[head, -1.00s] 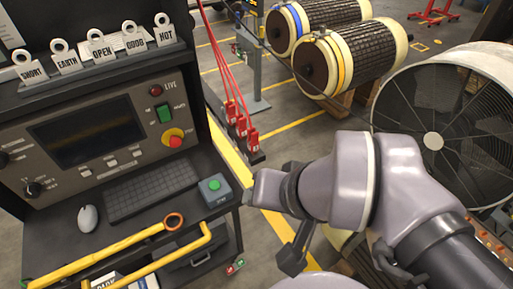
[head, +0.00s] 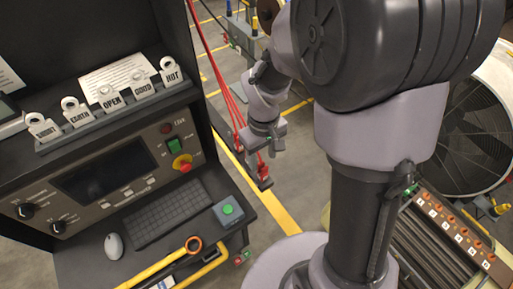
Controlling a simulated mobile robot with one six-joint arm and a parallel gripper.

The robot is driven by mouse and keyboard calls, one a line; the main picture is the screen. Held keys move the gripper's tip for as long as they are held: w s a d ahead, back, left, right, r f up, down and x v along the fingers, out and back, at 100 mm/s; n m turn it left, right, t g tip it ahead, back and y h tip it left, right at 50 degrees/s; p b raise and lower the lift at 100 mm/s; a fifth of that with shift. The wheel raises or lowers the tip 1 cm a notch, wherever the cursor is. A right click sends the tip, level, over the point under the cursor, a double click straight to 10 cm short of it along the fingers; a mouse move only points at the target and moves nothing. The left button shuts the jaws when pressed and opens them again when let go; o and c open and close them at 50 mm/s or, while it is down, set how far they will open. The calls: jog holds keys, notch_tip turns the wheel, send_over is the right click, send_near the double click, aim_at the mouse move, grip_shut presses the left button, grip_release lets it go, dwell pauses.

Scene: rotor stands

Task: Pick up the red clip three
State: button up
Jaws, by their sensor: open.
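The red clips hang in a row on a dark bar beside the console, each on a red cable. One red clip (head: 262,170) shows just below my gripper, at the near end of the row. Red (head: 239,122) of another shows farther back, left of my wrist. The clips' numbers are too small to read, so I cannot tell which is clip three. My gripper (head: 264,148) is open and points down over the near part of the row. It hides part of the row. I cannot tell whether the fingers touch a clip.
The console (head: 75,215) with its keyboard (head: 165,212) and green-button box (head: 228,212) stands to the left. Red cables (head: 205,45) run up from the clips. A large fan (head: 480,135) stands at right, near a slatted unit with numbered orange terminals (head: 455,228).

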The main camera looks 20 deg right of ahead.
aim_at(263, 173)
notch_tip(263, 173, down, 9)
jog(key=shift+s+b, duration=0.15)
jog(key=shift+b, duration=1.05)
jog(key=shift+r, duration=0.1)
jog(key=shift+c, duration=0.4)
grip_shut()
